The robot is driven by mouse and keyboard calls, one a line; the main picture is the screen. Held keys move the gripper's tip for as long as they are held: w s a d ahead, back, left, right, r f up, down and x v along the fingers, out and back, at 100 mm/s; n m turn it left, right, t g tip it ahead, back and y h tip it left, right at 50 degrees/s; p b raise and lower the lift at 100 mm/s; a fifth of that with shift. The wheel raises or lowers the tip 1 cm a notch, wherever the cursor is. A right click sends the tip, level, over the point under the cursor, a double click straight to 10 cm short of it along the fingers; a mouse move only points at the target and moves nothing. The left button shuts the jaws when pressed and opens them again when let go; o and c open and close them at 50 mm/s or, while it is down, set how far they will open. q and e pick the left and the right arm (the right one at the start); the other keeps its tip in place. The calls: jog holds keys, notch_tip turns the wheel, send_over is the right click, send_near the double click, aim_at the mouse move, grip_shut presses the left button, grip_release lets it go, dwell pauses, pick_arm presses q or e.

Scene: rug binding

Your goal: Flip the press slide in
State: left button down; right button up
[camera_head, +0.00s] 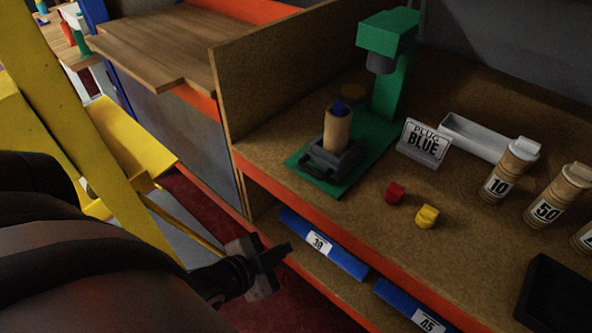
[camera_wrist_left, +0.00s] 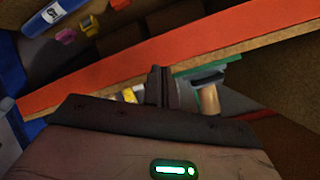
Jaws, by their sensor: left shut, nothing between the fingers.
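The green press (camera_head: 388,75) stands on the bench, its head raised over the rear of its base plate. The dark slide (camera_head: 335,158) sits at the front part of the base, out from under the head, with a black handle at its front. A cardboard tube (camera_head: 338,128) stands upright in it, with something blue at its top. My left gripper (camera_head: 284,250) is shut and empty, in front of the orange bench edge and apart from the slide. In the left wrist view its fingers (camera_wrist_left: 160,78) show beside the green base (camera_wrist_left: 222,66) and the tube (camera_wrist_left: 210,100). My right gripper is out of view.
A "PLUG BLUE" sign (camera_head: 424,143), a white tray (camera_head: 474,138), red (camera_head: 395,193) and yellow (camera_head: 427,216) pieces and labelled tubes (camera_head: 501,178) stand right of the press. Blue labelled bins (camera_head: 345,258) lie below the orange edge. A board wall (camera_head: 290,75) rises to the left.

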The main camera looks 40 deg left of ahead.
pick_arm(q)
jog(key=w+a+r+m+t+b, duration=0.1)
jog(key=a+r+m+t+b, duration=0.2)
jog(key=a+r+m, duration=0.5)
jog(key=m, duration=0.2)
jog(key=shift+m+t+y, duration=0.3)
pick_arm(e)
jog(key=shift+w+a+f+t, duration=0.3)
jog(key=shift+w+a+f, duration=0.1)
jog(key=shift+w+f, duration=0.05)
pick_arm(q)
jog(key=shift+w, duration=0.1)
send_near(305, 169)
jog(key=x, duration=0.5)
jog(key=shift+w, duration=0.4)
jog(key=shift+w+f, duration=0.2)
jog(key=shift+w, duration=0.3)
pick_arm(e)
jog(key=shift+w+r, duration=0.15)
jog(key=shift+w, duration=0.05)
